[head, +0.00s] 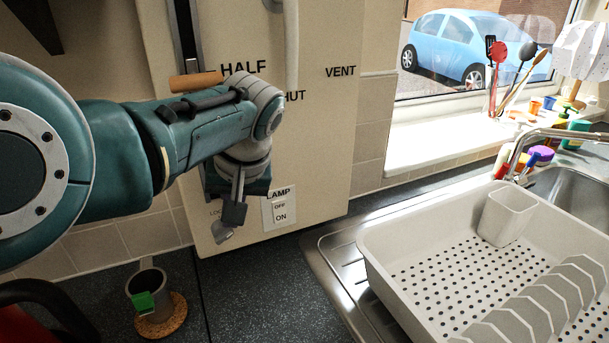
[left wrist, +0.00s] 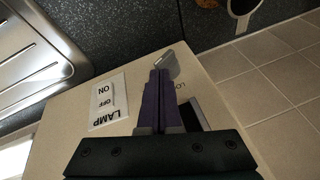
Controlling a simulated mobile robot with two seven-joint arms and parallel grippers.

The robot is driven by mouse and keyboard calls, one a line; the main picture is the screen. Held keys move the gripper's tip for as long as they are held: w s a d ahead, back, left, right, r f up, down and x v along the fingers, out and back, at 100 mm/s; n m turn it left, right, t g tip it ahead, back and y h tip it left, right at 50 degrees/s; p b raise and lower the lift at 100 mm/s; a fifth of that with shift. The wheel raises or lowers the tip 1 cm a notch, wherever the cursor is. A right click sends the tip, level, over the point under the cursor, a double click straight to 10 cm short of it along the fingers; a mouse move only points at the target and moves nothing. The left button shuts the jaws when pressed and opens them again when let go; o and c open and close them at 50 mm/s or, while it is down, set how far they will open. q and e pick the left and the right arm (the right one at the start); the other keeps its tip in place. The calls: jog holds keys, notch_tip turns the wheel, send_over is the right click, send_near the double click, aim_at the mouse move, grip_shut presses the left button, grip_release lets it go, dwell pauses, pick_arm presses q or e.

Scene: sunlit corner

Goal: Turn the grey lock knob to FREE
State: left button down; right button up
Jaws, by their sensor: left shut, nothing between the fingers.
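The grey lock knob (head: 222,232) sits low on the cream panel (head: 330,165), by a partly covered label starting "LO". In the left wrist view the knob (left wrist: 168,64) shows just beyond my fingertips, slanted to the panel's lower edge. My left gripper (head: 234,214) is shut and empty, its fingers pointing down at the knob. In the left wrist view the gripper (left wrist: 158,80) has its two fingers together. I cannot tell whether they touch the knob. No FREE marking is readable. My right gripper is not in view.
A lamp switch (head: 280,210) marked OFF and ON is right of the gripper. A wooden handle (head: 195,82) is above my forearm. A mug (head: 146,282) stands on a cork coaster (head: 163,318) below. A dish rack (head: 440,280) fills the right beside the sink (head: 570,190).

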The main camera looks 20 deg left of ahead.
pick_arm(q)
jog(key=shift+r+p, duration=0.75)
jog(key=shift+r, duration=0.15)
jog(key=p+v, duration=0.2)
jog(key=v, duration=0.7)
jog(key=s+d+f+m+t+h, duration=0.1)
jog(key=s+f+m, duration=0.4)
jog(key=s, duration=0.7)
jog(key=s+d+r+m+t+h, duration=0.15)
jog(key=s+d+m+h, duration=0.35)
jog(key=s, duration=0.8)
notch_tip(320, 180, up, 30)
jog(key=d+n+y+p, duration=0.1)
jog(key=p, duration=2.8)
jog(key=shift+w+f+y, duration=0.15)
jog(key=shift+y, duration=0.15)
jog(key=shift+d+f+g, duration=0.1)
jog(key=shift+g, duration=0.15)
